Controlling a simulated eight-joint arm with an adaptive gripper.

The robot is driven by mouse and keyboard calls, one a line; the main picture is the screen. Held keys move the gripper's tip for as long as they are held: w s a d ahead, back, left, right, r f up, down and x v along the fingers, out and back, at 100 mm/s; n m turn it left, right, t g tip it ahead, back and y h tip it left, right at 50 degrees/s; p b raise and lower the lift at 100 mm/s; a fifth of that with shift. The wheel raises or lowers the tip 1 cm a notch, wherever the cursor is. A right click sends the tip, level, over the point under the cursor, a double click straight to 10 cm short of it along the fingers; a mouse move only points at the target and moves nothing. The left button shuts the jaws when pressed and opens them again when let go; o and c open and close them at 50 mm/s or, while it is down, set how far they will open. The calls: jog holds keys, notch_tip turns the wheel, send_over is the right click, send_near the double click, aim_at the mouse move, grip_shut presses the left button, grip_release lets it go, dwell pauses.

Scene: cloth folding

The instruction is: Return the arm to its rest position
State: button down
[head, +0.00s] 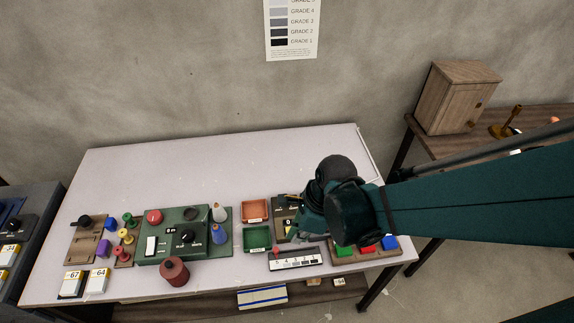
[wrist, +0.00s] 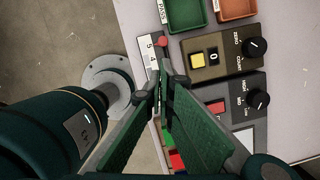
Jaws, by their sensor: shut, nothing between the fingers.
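My arm (head: 480,195) is dark green and reaches in from the right over the table's right part. In the wrist view my gripper (wrist: 164,80) has its two green fingers brought together at the tips, with nothing visible between them. The tips overlap the edge of a numbered strip (wrist: 152,48) in that view; their height above it is hard to tell. In the head view the wrist hides part of the devices below it.
The pale table (head: 130,175) holds a green control panel (head: 160,250), an orange tray (head: 255,203), a green tray (head: 257,229), the numbered strip (head: 296,265) and a block board (head: 372,257). A wooden cabinet (head: 455,95) stands at right. The table's back strip is clear.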

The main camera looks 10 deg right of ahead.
jog(key=shift+r, duration=0.1)
jog(key=w+d+r+n+t+h, duration=0.1)
jog(key=d+r+n+t, duration=0.2)
jog(key=d+r+n, duration=0.3)
jog(key=w+d+r+n+t+h, duration=0.1)
jog(key=d+r+n+t, duration=0.2)
jog(key=r+n, duration=1.2)
jog(key=shift+w+d+h, duration=0.15)
jog(key=shift+d+h, duration=0.25)
jog(key=shift+d, duration=1.35)
